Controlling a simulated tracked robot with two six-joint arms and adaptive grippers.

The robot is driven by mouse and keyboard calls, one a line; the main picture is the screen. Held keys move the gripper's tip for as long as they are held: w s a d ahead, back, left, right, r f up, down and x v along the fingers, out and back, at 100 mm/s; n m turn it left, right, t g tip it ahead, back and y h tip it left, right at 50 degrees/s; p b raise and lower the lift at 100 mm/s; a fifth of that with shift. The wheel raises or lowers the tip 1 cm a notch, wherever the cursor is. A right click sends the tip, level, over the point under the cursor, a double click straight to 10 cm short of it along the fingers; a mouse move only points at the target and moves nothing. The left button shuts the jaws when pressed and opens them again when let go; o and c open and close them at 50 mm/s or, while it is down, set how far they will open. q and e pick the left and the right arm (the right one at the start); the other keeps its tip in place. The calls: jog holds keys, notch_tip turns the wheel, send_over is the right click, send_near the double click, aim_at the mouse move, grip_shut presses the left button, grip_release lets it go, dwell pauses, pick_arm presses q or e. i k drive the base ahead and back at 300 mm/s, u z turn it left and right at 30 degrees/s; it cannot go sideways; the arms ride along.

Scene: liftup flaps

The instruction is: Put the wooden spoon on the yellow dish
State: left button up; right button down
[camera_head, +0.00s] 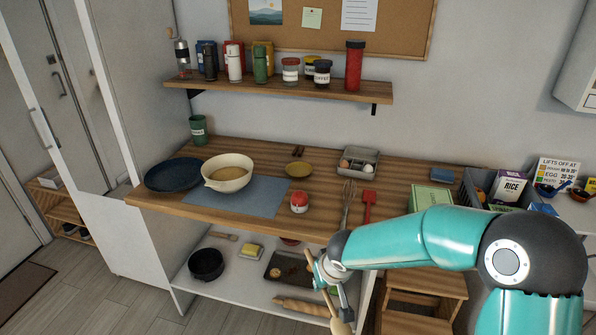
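The yellow dish (298,170) is a small shallow dish on the wooden counter, right of the cream bowl, and it looks empty. My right gripper (330,287) is in front of the counter's front edge, below the counter top. It appears shut on the wooden spoon (340,326), whose thin handle slants up past the fingers and whose wide end hangs down. The fingertips are small and partly hidden by the arm. The spoon is well apart from the dish, lower and nearer to me. My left gripper is out of view.
A cream bowl (228,173), a dark blue plate (173,174) and a red-lidded jar (299,202) stand left and front of the dish. An egg tray (358,161), whisk (348,197) and red spatula (368,206) are to its right. A shelf (280,88) hangs above.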

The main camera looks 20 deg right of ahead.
aim_at(299, 169)
jog(key=z, duration=0.1)
jog(key=i, duration=1)
jog(key=u, duration=0.1)
